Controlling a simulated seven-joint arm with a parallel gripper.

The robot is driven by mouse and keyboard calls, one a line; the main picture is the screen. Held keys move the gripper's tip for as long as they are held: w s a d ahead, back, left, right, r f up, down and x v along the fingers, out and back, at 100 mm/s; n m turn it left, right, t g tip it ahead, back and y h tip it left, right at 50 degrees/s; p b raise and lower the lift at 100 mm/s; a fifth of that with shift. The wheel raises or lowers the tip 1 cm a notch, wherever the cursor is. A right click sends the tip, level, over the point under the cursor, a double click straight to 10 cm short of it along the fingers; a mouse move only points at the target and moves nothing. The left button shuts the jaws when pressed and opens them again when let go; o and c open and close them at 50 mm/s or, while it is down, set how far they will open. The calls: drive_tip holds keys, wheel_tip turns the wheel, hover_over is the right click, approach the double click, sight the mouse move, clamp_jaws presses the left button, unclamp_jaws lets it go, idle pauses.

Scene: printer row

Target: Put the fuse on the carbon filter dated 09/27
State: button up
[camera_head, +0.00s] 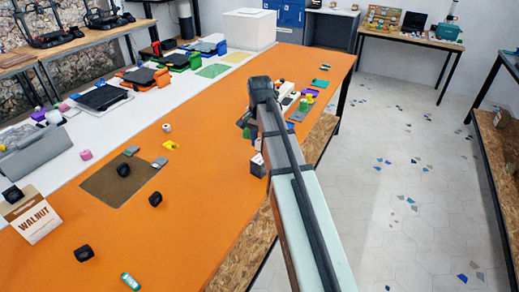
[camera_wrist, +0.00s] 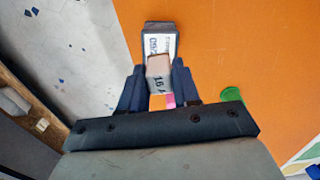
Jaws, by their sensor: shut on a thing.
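My gripper (camera_wrist: 159,78) is shut on a small pinkish-brown block with dark print, the fuse (camera_wrist: 158,68), held between its two dark blue fingers. Just beyond the fuse in the wrist view is a dark box with a white printed label, a carbon filter (camera_wrist: 160,28). In the head view, my gripper (camera_head: 246,128) is over the orange table's right edge, largely hidden by my arm; the fuse is not clear there.
A green round thing (camera_wrist: 231,94) lies right of my gripper in the wrist view. Small items (camera_head: 306,98) crowd the table beyond my arm. A walnut box (camera_head: 30,214), black knobs (camera_head: 84,253) and a brown mat (camera_head: 105,190) lie at left.

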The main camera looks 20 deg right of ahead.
sight(259, 149)
drive_tip(key=shift+f, duration=1.75)
drive_tip(key=shift+f, duration=0.15)
drive_tip(key=o, duration=1)
drive_tip(key=shift+o, duration=0.2)
wheel_tip(259, 149, up, 12)
drive_tip(key=shift+r, duration=0.15)
